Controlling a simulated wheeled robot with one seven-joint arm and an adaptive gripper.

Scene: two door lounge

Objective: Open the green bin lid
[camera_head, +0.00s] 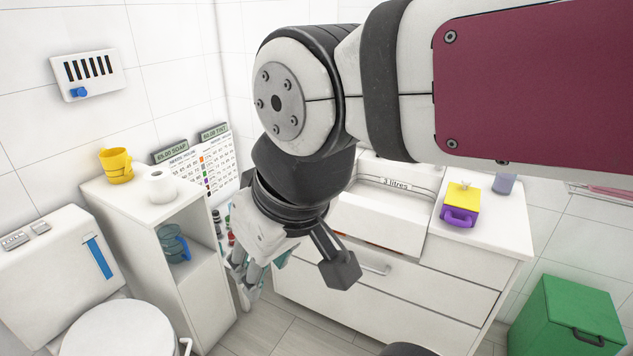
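The green bin (562,318) stands on the floor at the bottom right of the head view, partly cut off by the picture's edge. Its lid looks shut. A dark handle (589,338) is on the bin's front face. My gripper (292,276) hangs from my arm left of the middle, well to the left of the bin and apart from it. Its dark right finger is spread outward and its fingers look open. I see nothing held, though the space between the fingers is cluttered by things behind.
A white drawer cabinet (440,285) with a sink stands between my gripper and the bin. A shelf unit (207,290) and a toilet (115,328) are at left. Some tiled floor (300,335) is clear.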

